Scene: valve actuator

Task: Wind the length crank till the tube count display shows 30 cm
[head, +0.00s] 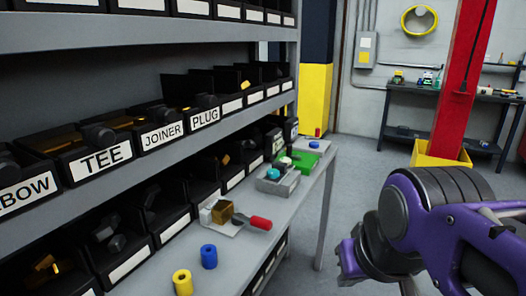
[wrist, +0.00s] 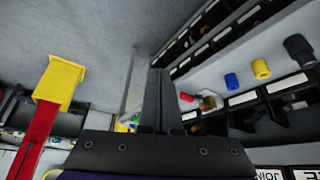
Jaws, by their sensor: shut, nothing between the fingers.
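I cannot clearly make out the length crank or the tube count display in either view. A small grey unit (head: 278,181) with a teal knob stands on the lower shelf, with a green item (head: 302,160) behind it. Both are too small to read, and no figures show. My purple arm is at the lower right of the head view, right of the shelf and apart from it. In the wrist view my gripper (wrist: 159,73) is shut and empty, its dark fingers together and touching nothing.
The lower shelf (head: 225,262) holds a red-handled tool (head: 260,223), a blue cylinder (head: 209,257) and a yellow cylinder (head: 182,282). Labelled bins (head: 102,160) line the rack. A red post (head: 464,80) with a yellow base stands at right. Grey floor between is clear.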

